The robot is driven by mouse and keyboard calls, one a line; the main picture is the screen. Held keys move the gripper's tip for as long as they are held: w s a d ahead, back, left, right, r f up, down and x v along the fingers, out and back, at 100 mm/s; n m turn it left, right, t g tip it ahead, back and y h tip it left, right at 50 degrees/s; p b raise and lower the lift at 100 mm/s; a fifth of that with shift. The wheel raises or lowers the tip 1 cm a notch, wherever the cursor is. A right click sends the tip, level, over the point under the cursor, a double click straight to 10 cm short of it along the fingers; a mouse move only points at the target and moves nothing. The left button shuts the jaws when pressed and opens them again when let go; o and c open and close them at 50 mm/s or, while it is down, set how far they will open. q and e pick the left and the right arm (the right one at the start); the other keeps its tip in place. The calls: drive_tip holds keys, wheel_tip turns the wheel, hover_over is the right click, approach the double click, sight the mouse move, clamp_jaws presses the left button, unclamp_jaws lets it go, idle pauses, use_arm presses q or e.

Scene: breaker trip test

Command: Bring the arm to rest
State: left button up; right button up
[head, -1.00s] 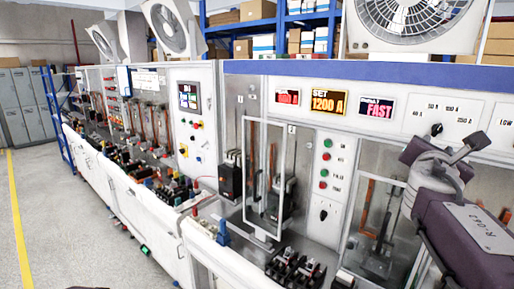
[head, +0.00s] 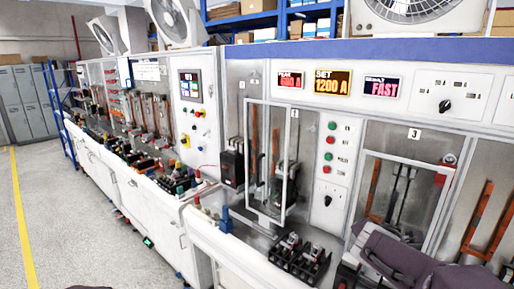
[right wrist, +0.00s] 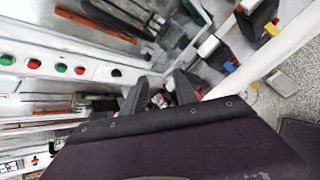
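My right arm (head: 405,258) shows as a dark purple link at the lower right of the head view, low in front of the bench bay marked 3. My left gripper is in neither view.
The white test bench (head: 262,258) runs along the front with glass-doored bays, buttons and a display (head: 333,83) reading SET 1200 A. Black breakers (head: 300,258) stand on its ledge near my right arm. Grey floor (head: 70,215) at the left is clear.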

drive_tip(key=s+a+f+m+g+y, duration=0.2)
drive_tip(key=s+a+f+m, duration=0.2)
drive_tip(key=s+f+m, duration=0.2)
drive_tip(key=s+a+f+m+g+y+b, duration=0.1)
drive_tip(key=s+a+f+m+g+y, duration=0.1)
drive_tip(key=s+f+m, duration=0.4)
drive_tip(key=s+a+f+m+g+y, duration=0.1)
drive_tip(key=s+a+f+m+g, duration=0.2)
drive_tip(key=s+a+f+m, duration=0.3)
wheel_tip(320, 180, down, 4)
drive_tip(key=s+m, duration=0.1)
drive_tip(key=m, duration=0.1)
drive_tip(key=shift+f+m+g+y, duration=0.2)
drive_tip(key=shift+m+g+y, duration=0.1)
drive_tip(key=shift+m+y, duration=0.1)
